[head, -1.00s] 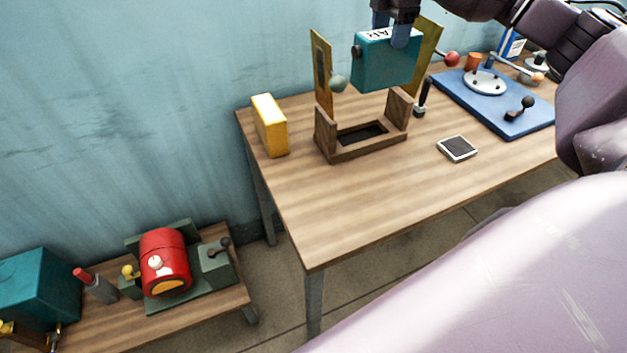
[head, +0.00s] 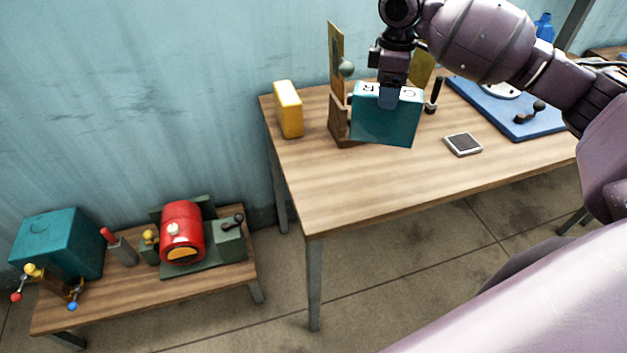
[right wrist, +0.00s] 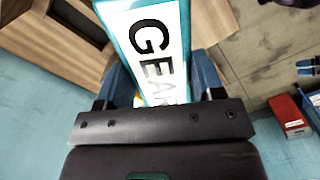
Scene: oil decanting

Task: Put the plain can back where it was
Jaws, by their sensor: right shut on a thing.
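A teal box-shaped can (head: 384,122) hangs in my right gripper (head: 388,98), whose fingers are shut on its top. Its white top label carries black letters, reading "GEAR" in the right wrist view (right wrist: 158,45). In the head view the can covers most of the brown wooden cradle (head: 338,125) on the table. In the right wrist view the cradle (right wrist: 85,18), with its dark opening, shows beside the can at upper left. The can appears out of the cradle; its height over the table is unclear. My left gripper is not in view.
A tall brass-coloured plate (head: 336,50) stands behind the cradle. A yellow box (head: 288,110) is to its left. A black-handled lever (head: 435,93), a small dark-topped pad (head: 463,144) and a blue board (head: 520,120) are to the right. The table's front is clear.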

